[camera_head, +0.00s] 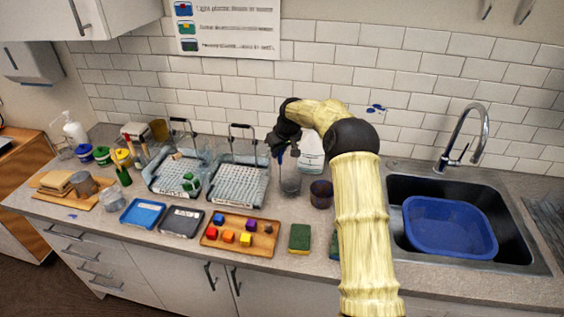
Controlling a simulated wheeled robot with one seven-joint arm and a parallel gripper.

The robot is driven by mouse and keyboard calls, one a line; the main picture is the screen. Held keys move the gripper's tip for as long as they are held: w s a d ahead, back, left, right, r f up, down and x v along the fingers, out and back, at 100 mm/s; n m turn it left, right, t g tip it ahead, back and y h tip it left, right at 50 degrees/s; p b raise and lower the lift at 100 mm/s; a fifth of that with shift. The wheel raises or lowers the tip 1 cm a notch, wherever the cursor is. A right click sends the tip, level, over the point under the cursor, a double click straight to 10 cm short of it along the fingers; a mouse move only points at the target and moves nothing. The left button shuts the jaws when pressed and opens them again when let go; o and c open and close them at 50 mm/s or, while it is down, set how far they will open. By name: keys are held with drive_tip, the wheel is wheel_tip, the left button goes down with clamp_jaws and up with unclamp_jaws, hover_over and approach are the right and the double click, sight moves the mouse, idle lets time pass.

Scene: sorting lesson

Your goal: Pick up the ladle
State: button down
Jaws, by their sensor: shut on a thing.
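My gripper (277,153) is at the end of my yellow arm, above the counter near the back wall and right of the wire racks. It is shut on a thin, dark upright piece, which looks like the handle of the ladle (281,161). Below it stands a grey, see-through cup (290,184). The ladle's lower end is too small and dark to make out. I cannot tell whether it is inside the cup or clear of it.
A white bottle (312,152) and a dark purple cup (321,194) stand close by on the right. Two wire racks (237,184) are left. A wooden tray (212,241) with coloured blocks lies in front. The sink holds a blue basin (450,228).

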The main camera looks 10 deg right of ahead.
wheel_tip(320, 180, up, 10)
drive_tip(key=shift+b, duration=0.75)
idle(1.4)
